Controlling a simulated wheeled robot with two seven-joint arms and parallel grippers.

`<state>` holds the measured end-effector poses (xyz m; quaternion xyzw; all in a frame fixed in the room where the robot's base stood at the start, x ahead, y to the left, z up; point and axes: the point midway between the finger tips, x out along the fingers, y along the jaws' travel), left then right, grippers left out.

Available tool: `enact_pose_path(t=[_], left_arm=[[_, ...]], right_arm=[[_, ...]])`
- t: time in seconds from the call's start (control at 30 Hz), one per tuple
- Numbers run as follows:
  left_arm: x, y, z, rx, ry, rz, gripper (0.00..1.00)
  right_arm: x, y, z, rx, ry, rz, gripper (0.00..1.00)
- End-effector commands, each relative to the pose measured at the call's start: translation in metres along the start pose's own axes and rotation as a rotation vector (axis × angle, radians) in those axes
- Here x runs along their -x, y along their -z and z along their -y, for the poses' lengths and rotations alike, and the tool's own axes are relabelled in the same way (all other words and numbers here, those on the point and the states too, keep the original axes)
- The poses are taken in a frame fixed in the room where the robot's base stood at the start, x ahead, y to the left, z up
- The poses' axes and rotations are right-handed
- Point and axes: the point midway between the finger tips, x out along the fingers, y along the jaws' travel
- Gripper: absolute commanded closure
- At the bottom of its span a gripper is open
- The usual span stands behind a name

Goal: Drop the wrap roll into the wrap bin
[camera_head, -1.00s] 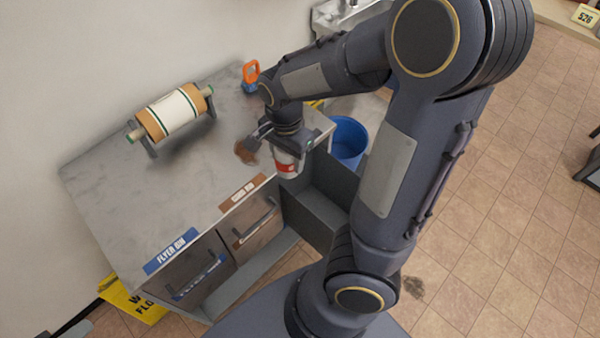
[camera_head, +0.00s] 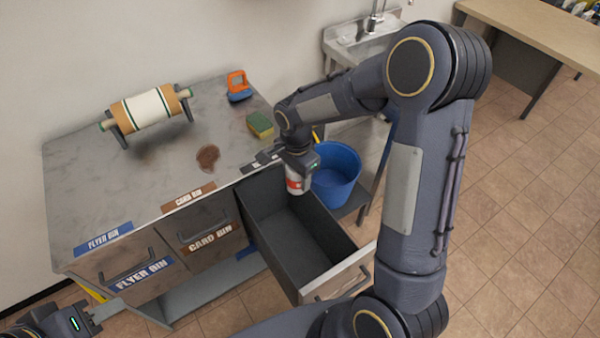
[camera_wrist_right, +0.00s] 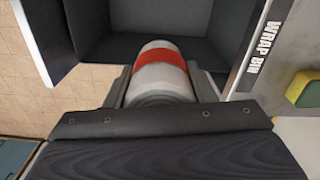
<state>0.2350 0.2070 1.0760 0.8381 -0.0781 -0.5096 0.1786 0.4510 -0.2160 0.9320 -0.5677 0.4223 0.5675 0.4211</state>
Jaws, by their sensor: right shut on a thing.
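The wrap roll (camera_head: 294,184), a whitish cylinder with a red band, is in my right gripper (camera_head: 297,172). In the right wrist view the two fingers of the gripper (camera_wrist_right: 160,88) close on both sides of the roll (camera_wrist_right: 158,70). The wrap bin (camera_head: 285,238) is a dark grey drawer, pulled out and empty. The roll hangs over its back right part, near the right wall; I cannot tell its exact height. The wrist view shows the drawer's inside (camera_wrist_right: 205,20) beyond the roll. My left gripper (camera_head: 92,316) is at the lower left, its jaws unclear.
The flyer bin (camera_head: 128,268) and card bin (camera_head: 205,232) drawers are shut. The counter carries a paper-roll holder (camera_head: 150,108), an orange-and-blue tool (camera_head: 238,86), a sponge (camera_head: 260,125) and a brown stain (camera_head: 208,157). A blue bucket (camera_head: 338,172) stands right of the drawer.

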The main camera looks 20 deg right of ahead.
Motion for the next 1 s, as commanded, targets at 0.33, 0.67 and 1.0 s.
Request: enact_pose_path(t=[0.33,0.67,1.0], left_arm=[[-0.025,-0.013,0.011,0.0,0.0,0.0,0.64],[-0.026,-0.013,0.012,0.0,0.0,0.0,0.64],[-0.026,-0.013,0.012,0.0,0.0,0.0,0.64]], right_arm=[[-0.043,0.0,-0.001,0.0,-0.001,0.0,0.72],[-0.046,0.0,-0.001,0.0,-0.001,0.0,0.72],[-0.046,0.0,-0.001,0.0,0.0,0.0,0.25]])
